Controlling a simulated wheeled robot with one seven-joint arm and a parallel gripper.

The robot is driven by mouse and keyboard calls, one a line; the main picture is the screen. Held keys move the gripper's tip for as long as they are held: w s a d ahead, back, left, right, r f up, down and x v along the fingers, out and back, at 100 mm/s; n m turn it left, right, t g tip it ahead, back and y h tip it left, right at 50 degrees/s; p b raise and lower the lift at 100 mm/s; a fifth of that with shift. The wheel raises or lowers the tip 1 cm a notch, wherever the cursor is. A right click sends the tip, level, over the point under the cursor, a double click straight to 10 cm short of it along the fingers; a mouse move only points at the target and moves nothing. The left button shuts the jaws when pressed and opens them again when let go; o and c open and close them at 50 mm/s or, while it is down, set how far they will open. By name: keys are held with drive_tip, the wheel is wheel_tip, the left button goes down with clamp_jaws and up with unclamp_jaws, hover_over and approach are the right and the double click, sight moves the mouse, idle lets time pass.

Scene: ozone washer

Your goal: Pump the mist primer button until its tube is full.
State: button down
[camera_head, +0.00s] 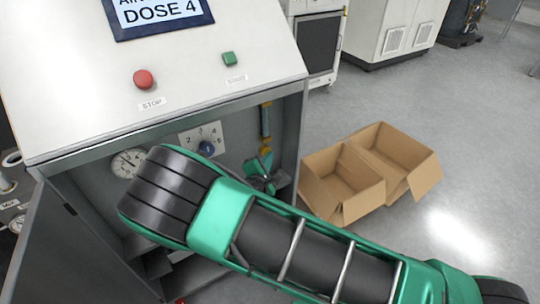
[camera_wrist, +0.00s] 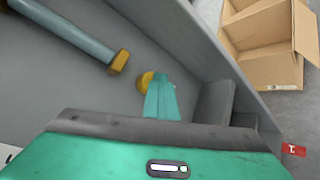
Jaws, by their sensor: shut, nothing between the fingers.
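My gripper shows in the wrist view as closed teal fingers (camera_wrist: 160,98) with nothing held. A round yellow button (camera_wrist: 145,79) lies at the fingertips, partly hidden by them; I cannot tell whether they touch or press it. A pale blue-grey tube (camera_wrist: 72,36) with a brass-coloured end fitting (camera_wrist: 121,62) runs along the panel up and left of the button. In the head view my gripper (camera_head: 262,166) is inside the open cabinet, just below the upright tube (camera_head: 266,119). The button is not clear there, and I cannot make out the tube's fill level.
The cabinet's top panel bears a red stop button (camera_head: 144,79), a green button (camera_head: 228,58) and a screen (camera_head: 160,14) reading DOSE 4. A gauge (camera_head: 127,163) and a dial (camera_head: 206,148) sit left of the tube. Open cardboard boxes (camera_head: 343,181) stand on the floor to the right.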

drive_tip(key=shift+s, duration=0.1)
drive_tip(key=shift+s+d, duration=0.75)
drive_tip(key=shift+s, duration=0.3)
drive_tip(key=shift+s+d, duration=0.7)
drive_tip(key=shift+s, duration=0.35)
drive_tip(key=shift+s+d, duration=0.7)
drive_tip(key=shift+s, duration=0.35)
